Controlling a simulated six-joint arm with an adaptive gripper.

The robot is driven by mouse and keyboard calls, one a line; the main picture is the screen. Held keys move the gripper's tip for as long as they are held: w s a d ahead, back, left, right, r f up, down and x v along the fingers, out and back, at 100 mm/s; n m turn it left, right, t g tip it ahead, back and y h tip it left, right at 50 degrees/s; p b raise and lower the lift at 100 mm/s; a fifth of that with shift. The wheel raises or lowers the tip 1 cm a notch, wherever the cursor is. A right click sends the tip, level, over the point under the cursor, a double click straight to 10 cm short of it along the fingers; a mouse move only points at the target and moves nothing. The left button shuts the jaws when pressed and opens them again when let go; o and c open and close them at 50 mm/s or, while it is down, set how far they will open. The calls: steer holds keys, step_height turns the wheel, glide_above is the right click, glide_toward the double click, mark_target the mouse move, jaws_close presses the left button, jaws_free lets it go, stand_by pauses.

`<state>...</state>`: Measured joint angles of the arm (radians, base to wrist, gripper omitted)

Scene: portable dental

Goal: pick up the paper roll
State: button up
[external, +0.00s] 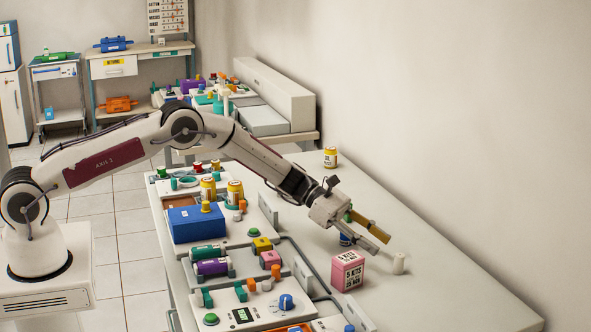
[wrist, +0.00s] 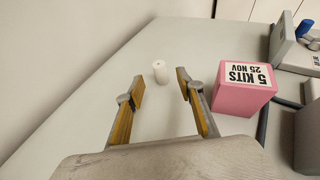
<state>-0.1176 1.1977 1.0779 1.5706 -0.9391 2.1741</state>
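The paper roll (external: 399,263) is a small white cylinder standing upright on the pale bench, to the right of the pink box in the external view. In the wrist view the paper roll (wrist: 160,72) stands beyond my fingertips, roughly between their lines. My gripper (external: 382,229) reaches over the bench from the left, its fingers spread. In the wrist view my gripper (wrist: 160,88) is open and empty, with yellow-brown pads on both fingers. The roll is apart from both fingers.
A pink box (external: 347,271) labelled "5 KITS" stands close to the roll; in the wrist view the pink box (wrist: 243,88) is just right of my right finger. A yellow-labelled jar (external: 330,157) stands at the back. The bench (external: 440,300) right of the roll is clear.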

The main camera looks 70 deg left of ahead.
mark_target(399, 255)
steer(key=shift+x, duration=1.3)
steer(key=shift+w+d, duration=0.15)
steer(key=shift+r+x, duration=0.1)
steer(key=shift+x, duration=1.1)
steer(key=shift+r+x, duration=0.15)
steer(key=shift+x, duration=1.05)
steer(key=shift+w, duration=0.1)
steer(key=shift+c, duration=0.4)
steer(key=c, duration=0.9)
